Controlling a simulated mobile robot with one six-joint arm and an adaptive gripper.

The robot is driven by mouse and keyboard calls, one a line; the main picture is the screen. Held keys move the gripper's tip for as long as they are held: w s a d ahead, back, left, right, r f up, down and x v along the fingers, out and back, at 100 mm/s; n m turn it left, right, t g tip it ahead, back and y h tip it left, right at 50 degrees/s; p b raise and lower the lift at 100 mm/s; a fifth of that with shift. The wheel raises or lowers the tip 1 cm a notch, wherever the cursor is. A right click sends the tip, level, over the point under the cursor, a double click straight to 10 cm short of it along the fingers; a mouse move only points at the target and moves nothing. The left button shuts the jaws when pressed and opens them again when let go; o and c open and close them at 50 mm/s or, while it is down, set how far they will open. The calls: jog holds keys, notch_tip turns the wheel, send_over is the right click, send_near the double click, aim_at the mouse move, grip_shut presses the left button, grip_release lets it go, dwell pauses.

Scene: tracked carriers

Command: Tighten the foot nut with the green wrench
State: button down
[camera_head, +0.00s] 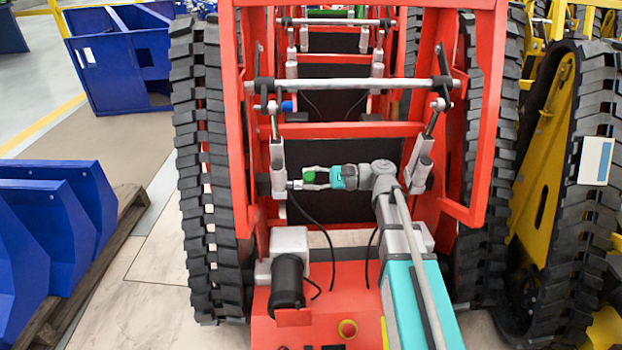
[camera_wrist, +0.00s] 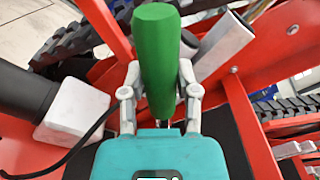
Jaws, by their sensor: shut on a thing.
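The green wrench (camera_wrist: 158,55) is held between the two fingers of my gripper (camera_wrist: 160,90), which is shut on its green handle. In the head view the green part (camera_head: 309,176) shows at the fingertips of my gripper (camera_head: 312,180), pointing left. It is close to the lower end of the left grey cylinder (camera_head: 278,170) on the red carrier. The wrench's working end and the foot nut cannot be made out clearly. I cannot tell whether the wrench touches the nut.
The red tracked carrier (camera_head: 335,128) surrounds my arm, with black tracks (camera_head: 205,180) on both sides. A black cylinder (camera_head: 288,281) and dark cables stand close below. Blue parts (camera_head: 50,215) lie on a pallet at left. A yellow carrier (camera_head: 540,150) stands at right.

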jog(key=shift+s+a, duration=0.1)
jog(key=shift+a, duration=0.7)
dwell(1.5)
jog(key=c, duration=1)
grip_release()
grip_shut()
